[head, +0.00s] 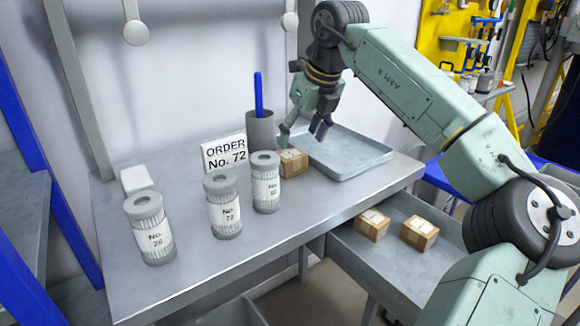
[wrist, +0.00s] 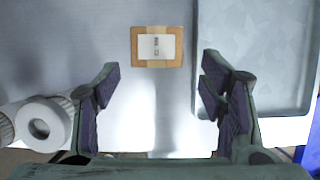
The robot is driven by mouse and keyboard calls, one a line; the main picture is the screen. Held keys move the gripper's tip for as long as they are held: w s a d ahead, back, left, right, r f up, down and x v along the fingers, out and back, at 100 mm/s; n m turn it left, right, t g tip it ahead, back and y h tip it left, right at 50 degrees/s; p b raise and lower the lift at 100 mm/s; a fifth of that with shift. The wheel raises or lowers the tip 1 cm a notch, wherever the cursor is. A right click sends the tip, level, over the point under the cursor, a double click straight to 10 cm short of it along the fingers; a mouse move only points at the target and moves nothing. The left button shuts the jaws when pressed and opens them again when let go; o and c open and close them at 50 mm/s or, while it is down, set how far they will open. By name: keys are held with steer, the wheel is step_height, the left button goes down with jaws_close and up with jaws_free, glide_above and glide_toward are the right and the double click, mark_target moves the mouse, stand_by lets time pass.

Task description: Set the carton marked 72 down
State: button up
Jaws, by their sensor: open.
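A small brown carton (head: 293,162) with a white label sits on the grey table, beside the left edge of the tray. It also shows in the wrist view (wrist: 142,62), flat and apart from the fingers; its label mark is too small to read for certain. My gripper (head: 303,134) is open and empty, above and close to the carton. In the wrist view its fingers (wrist: 160,85) are spread wide with only bare table between them. The sign reading "ORDER No. 72" (head: 224,154) stands behind the canisters.
Labelled canisters No. 26 (head: 150,236), No. 72 (head: 222,212) and No. 60 (head: 265,188) stand left of the carton. A grey cup (head: 260,130) holds a blue stick. The shallow tray (head: 350,160) is empty. Two cartons (head: 372,224) (head: 419,232) lie in the open drawer below.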

mark_target(291, 154)
steer(key=x, duration=0.2)
steer(key=p+x, duration=0.1)
steer(key=x, duration=0.5)
steer(key=shift+a+f+p, duration=0.15)
steer(key=shift+a+p, duration=0.15)
steer(key=shift+a, duration=0.05)
steer(key=shift+c, duration=0.4)
steer(key=c, duration=1)
steer(key=shift+o, duration=0.2)
steer(key=shift+r, duration=0.65)
step_height(291, 154, up, 2)
steer(key=shift+r+b, duration=0.15)
steer(key=shift+b, duration=0.4)
steer(key=s+d+b, duration=0.4)
steer(key=s+d, duration=0.6)
steer(key=s, duration=0.4)
steer(key=shift+s+d, duration=0.25)
steer(key=shift+s, duration=0.1)
